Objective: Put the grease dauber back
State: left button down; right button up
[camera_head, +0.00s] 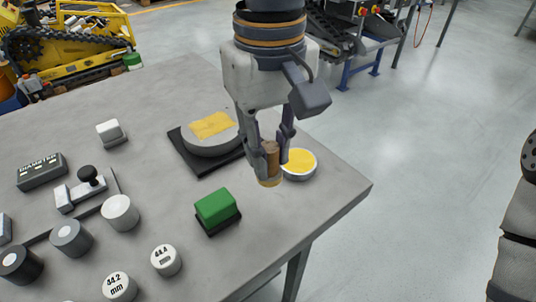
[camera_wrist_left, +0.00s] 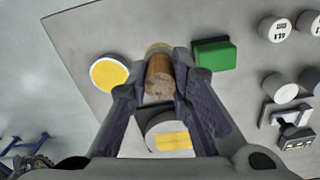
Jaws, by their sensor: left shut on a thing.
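My left gripper (camera_head: 268,150) is shut on the grease dauber, a short brown wooden cylinder (camera_head: 271,160) with a pale lower end. The dauber hangs roughly upright over the table near its right corner. In the left wrist view the dauber (camera_wrist_left: 159,78) sits between both fingers. A round dish of yellow grease (camera_head: 300,162) stands just right of the dauber; it also shows in the left wrist view (camera_wrist_left: 109,73). I cannot tell how high the dauber's lower end is above the table. My right gripper is not in view.
A grey disc with a yellow patch (camera_head: 211,130) sits on a black pad behind left. A green block (camera_head: 215,205) stands in front left. Several labelled cylinders (camera_head: 166,260) and a dark display box (camera_head: 41,172) are further left. The grey table (camera_head: 330,190) is bare near its right corner.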

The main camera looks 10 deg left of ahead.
pick_arm(q)
jog(key=w+f, duration=0.1)
jog(key=f, duration=0.1)
jog(key=a+f, duration=0.1)
jog(key=f, duration=0.1)
jog(key=w+a+f, duration=0.1)
jog(key=f, duration=0.1)
jog(key=shift+w+f, duration=0.3)
jog(key=shift+w, duration=0.05)
jog(key=shift+f, duration=0.3)
jog(key=c, duration=1.4)
grip_release()
jog(key=shift+f, duration=0.15)
jog(key=shift+c, duration=0.2)
notch_tip(320, 180, up, 12)
jog(key=shift+r, duration=0.2)
